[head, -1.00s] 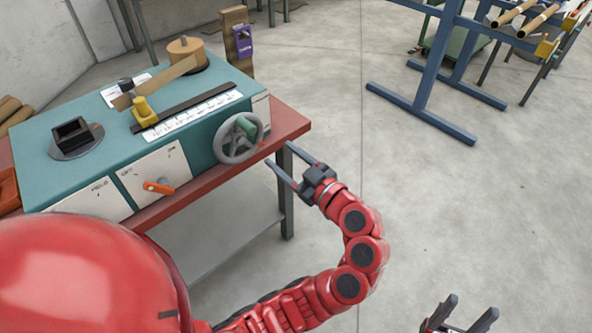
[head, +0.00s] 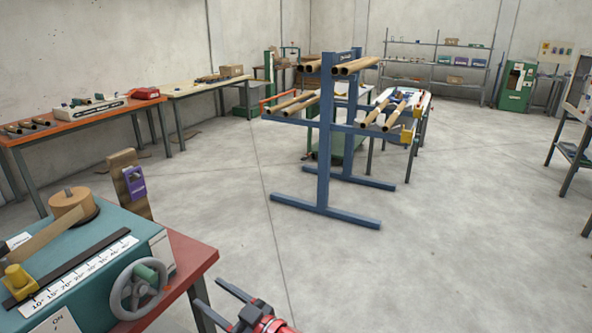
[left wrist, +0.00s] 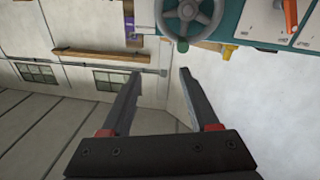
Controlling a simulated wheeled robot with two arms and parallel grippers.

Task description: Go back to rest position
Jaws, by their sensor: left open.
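My left gripper (head: 236,302) is at the bottom of the head view, right of the winder's table corner. Its two dark fingers are apart with nothing between them. In the left wrist view the same open fingers (left wrist: 157,95) show empty. The spiral winder (head: 105,262) is a teal machine with a grey handwheel (head: 138,290), a wooden roller and a scale strip, standing on a red-topped table (head: 192,257). The handwheel also shows at the top of the left wrist view (left wrist: 190,14), apart from the fingers. My right gripper is out of view.
A blue rack (head: 325,140) with cardboard tubes stands mid-room on long floor feet. A workbench with an orange top (head: 75,124) lines the left wall. A green cabinet (head: 516,86) and shelves stand at the back. The floor (head: 410,260) at the right is open.

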